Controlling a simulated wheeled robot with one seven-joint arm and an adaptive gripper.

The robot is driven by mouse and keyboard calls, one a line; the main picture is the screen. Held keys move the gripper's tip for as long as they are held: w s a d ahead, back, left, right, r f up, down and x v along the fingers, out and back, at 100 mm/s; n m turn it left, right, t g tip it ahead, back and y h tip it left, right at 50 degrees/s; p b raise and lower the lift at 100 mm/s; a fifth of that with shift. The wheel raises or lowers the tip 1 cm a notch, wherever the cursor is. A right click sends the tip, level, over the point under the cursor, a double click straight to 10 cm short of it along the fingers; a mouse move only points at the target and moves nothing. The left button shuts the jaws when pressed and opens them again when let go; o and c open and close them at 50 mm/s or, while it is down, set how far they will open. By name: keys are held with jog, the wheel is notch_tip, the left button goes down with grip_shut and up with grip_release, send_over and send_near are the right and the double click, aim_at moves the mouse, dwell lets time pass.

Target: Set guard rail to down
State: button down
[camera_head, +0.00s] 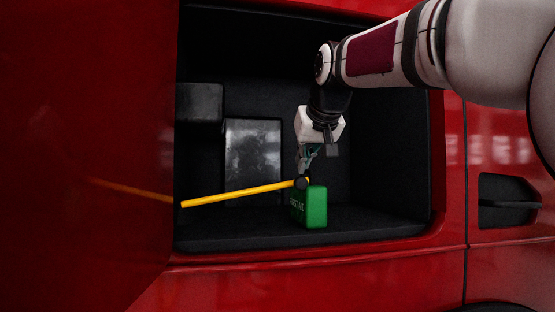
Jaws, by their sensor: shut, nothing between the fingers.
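The guard rail (235,194) is a yellow bar across the lower front of an open compartment in a red vehicle. It slopes slightly upward to the right and ends in a dark tip beside my gripper. My gripper (304,178) points down at the rail's right end, just above a green first aid box (316,207). Its fingers are shut with nothing between them. I cannot tell whether they touch the rail. The rail's left end runs to the compartment's left edge.
The compartment floor (370,224) is dark and clear to the right of the green box. A grey box (253,150) stands behind the rail, and a dark block (199,103) sits at upper left. Red body panels (80,120) frame the opening. A black door handle (507,202) is at right.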

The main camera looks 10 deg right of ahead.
jog(key=shift+f, duration=0.2)
jog(key=f+b, duration=0.1)
jog(key=f, duration=0.1)
jog(key=d+f+m+y, duration=0.1)
jog(key=shift+f+b, duration=0.4)
jog(key=shift+r, duration=0.1)
